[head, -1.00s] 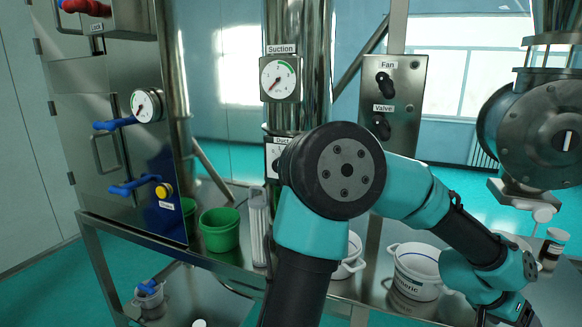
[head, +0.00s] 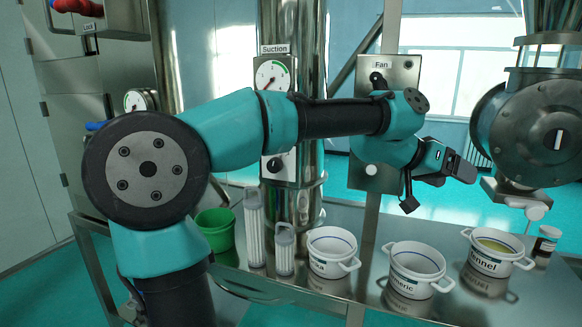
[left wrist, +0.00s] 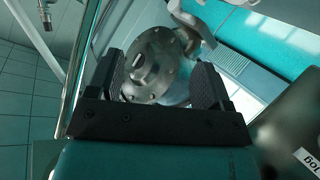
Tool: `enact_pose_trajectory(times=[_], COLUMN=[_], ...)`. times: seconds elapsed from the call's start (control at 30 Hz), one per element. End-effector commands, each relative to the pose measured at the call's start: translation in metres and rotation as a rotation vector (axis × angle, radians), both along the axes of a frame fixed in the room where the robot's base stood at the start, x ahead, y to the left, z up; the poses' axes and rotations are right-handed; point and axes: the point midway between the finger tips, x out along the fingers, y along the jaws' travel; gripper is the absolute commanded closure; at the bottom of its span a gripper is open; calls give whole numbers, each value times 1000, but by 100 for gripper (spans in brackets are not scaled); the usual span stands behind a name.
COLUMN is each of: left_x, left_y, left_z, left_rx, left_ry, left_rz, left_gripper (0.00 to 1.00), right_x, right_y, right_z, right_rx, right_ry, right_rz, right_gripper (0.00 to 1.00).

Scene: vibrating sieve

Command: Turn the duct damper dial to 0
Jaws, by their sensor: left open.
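The duct damper dial (head: 276,165) is a black knob on a white plate on the metal duct column, below the Suction gauge (head: 272,76). Its label and scale are mostly hidden by my left arm, so I cannot read its setting. My right gripper is not in view.
The Fan panel (head: 405,72) stands between the dial and my left gripper. The round metal housing (head: 530,142) is at right.

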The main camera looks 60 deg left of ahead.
Motion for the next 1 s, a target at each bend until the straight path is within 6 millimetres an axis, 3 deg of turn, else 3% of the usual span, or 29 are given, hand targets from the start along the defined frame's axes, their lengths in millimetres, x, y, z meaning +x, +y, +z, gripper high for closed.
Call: enact_pose_trajectory(times=[0.03,0.2,0.5,0.8,1.0], left_x=[-7,-36,-116,-224,-292], left_y=[25,102,218,300,329], left_z=[0,2,9,27,42], left_rx=[14,67,165,264,319], left_ry=[8,45,137,256,339], left_rz=[43,180,431,696,849], left_gripper=[27,27,27,27,27], right_x=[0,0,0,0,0], right_y=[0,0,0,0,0], right_z=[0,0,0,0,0], right_rx=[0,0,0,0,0], right_ry=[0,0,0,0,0], right_rz=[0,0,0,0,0], right_gripper=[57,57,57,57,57])
